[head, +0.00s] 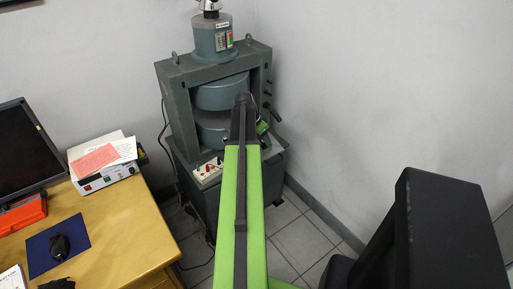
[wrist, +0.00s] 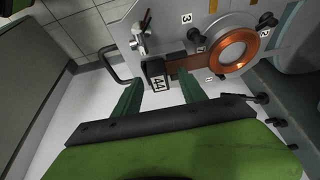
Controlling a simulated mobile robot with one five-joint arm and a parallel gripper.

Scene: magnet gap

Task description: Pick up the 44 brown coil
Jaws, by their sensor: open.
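The 44 brown coil shows in the wrist view as a copper ring (wrist: 232,50) on a brown strip, with a black handle block (wrist: 155,72) carrying a white "44" label. It lies against a grey plate (wrist: 212,15) marked with numbers. My gripper (wrist: 161,82) is open, its two green fingers on either side of the handle end. I cannot tell whether they touch it. In the head view my green arm reaches to the grey-green magnet (head: 222,95), and the arm's end hides the coil.
A wooden desk (head: 110,235) with a monitor (head: 25,150), a white box (head: 100,175) and a mouse (head: 60,245) stands at the left. A red-and-white terminal box (head: 208,170) sits by the magnet. Black knobs (wrist: 267,20) stick out near the ring.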

